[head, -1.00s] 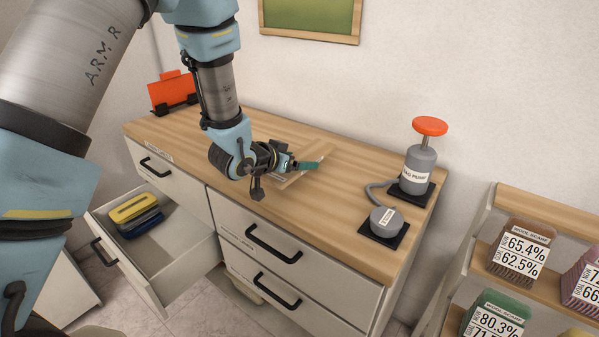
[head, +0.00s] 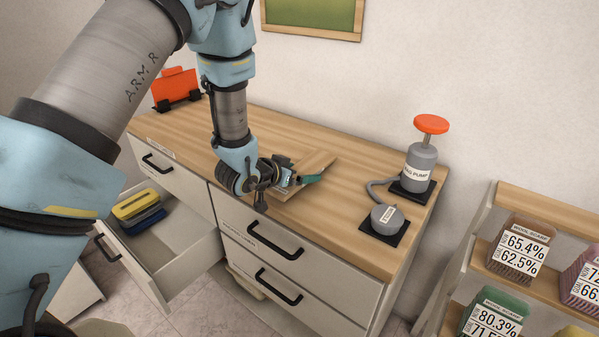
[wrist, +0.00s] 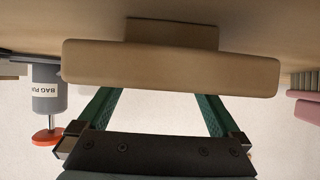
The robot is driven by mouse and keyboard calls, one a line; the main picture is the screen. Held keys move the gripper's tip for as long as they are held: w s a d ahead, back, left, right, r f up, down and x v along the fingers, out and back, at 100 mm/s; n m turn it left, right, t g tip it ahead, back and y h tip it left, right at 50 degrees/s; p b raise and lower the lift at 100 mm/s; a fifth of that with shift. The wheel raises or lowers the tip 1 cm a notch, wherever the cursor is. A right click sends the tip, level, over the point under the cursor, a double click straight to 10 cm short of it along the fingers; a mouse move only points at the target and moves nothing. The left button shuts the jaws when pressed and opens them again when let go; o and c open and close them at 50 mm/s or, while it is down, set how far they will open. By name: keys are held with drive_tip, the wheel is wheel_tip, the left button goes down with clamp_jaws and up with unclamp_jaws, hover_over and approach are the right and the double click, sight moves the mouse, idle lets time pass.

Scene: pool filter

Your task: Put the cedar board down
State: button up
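The cedar board (head: 316,162) is a thin, light brown piece that appears to rest on the wooden counter. In the wrist view, which is upside down, the board (wrist: 170,68) is a wide bar across the picture, with a narrower part behind it. My gripper (head: 318,178) is low over the counter at the board's near side. In the wrist view my gripper's green fingers (wrist: 160,95) stand wide apart, and their tips are hidden behind the board. I see no finger pressed on the board. I cannot tell whether they touch it.
The bag pump (head: 420,170) with its orange knob and a small hose-linked grey unit (head: 387,216) stand at the counter's right end. An orange item (head: 175,86) is at the back left. A drawer (head: 185,260) stands open at lower left, with yellow and blue items (head: 138,207) inside.

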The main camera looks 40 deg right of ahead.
drive_tip(key=shift+r, duration=0.3)
drive_tip(key=b+v, duration=0.2)
drive_tip(key=v, duration=1)
drive_tip(key=shift+b, duration=0.3)
drive_tip(key=shift+w, duration=0.1)
